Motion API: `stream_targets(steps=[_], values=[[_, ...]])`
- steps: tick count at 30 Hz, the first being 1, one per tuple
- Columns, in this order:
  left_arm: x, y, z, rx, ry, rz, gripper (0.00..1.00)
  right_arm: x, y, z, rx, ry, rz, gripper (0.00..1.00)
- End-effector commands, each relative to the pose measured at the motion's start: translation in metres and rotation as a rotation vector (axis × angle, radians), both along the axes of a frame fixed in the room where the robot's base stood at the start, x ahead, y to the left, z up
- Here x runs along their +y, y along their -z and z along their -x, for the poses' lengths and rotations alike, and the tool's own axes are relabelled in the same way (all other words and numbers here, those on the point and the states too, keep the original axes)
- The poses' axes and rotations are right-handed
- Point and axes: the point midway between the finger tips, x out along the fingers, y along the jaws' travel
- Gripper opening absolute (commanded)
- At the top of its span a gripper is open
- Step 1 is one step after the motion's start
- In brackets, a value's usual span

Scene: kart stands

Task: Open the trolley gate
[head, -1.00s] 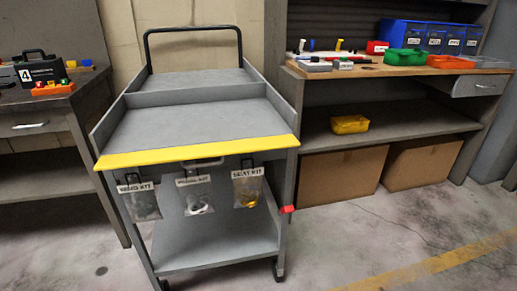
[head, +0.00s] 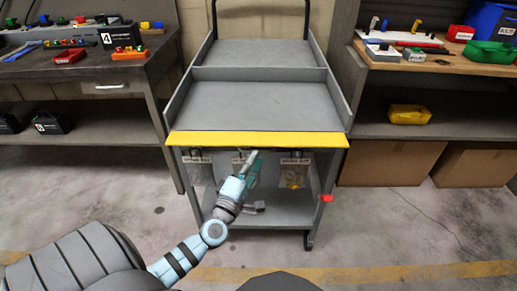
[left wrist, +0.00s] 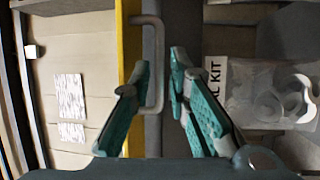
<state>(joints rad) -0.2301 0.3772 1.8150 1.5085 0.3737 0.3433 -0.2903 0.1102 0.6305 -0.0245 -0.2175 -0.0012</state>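The grey trolley (head: 262,98) stands in the middle of the head view. Its front gate has a yellow top edge (head: 256,139) and is upright and closed. In the left wrist view the gate's grey bar handle (left wrist: 157,45) shows beside the yellow edge (left wrist: 130,45). My left gripper (head: 254,160) is at the gate front, just under the yellow edge. In the left wrist view its teal fingers (left wrist: 160,72) are open, one on each side of the handle bar. Whether they touch it I cannot tell. My right gripper is out of view.
Clear labelled kit bags (head: 294,172) hang on the trolley front; one lies right beside my fingers in the wrist view (left wrist: 265,90). A red piece (head: 327,198) sticks out at the trolley's right side. Workbenches stand left (head: 100,88) and right (head: 440,68). Floor in front is free.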

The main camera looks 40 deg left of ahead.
Motion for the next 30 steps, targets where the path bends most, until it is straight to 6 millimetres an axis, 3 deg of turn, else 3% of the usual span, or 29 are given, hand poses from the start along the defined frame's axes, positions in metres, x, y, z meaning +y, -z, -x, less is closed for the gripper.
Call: stream_targets(steps=[3,9,17,21,26,30], values=[[0.006,-0.003,-0.021,-0.001,-0.001,-0.002,0.17,0.000,0.001,0.000,0.000,0.000,0.000,0.40],[0.010,-0.006,-0.039,0.000,0.000,-0.002,0.17,0.000,0.002,0.000,0.001,-0.001,0.000,0.40],[0.010,-0.006,-0.040,0.002,0.001,-0.002,0.17,0.000,0.002,0.000,0.001,-0.001,0.000,0.40],[0.010,-0.006,-0.040,0.001,0.000,-0.002,0.00,0.000,0.002,0.001,0.002,-0.001,0.000,0.40],[0.010,-0.006,-0.040,0.001,0.000,-0.002,0.00,0.000,0.002,0.000,0.001,-0.001,0.000,0.40],[0.010,-0.012,-0.040,0.019,0.001,0.011,0.00,0.000,-0.014,0.000,0.001,0.003,-0.001,0.40]])
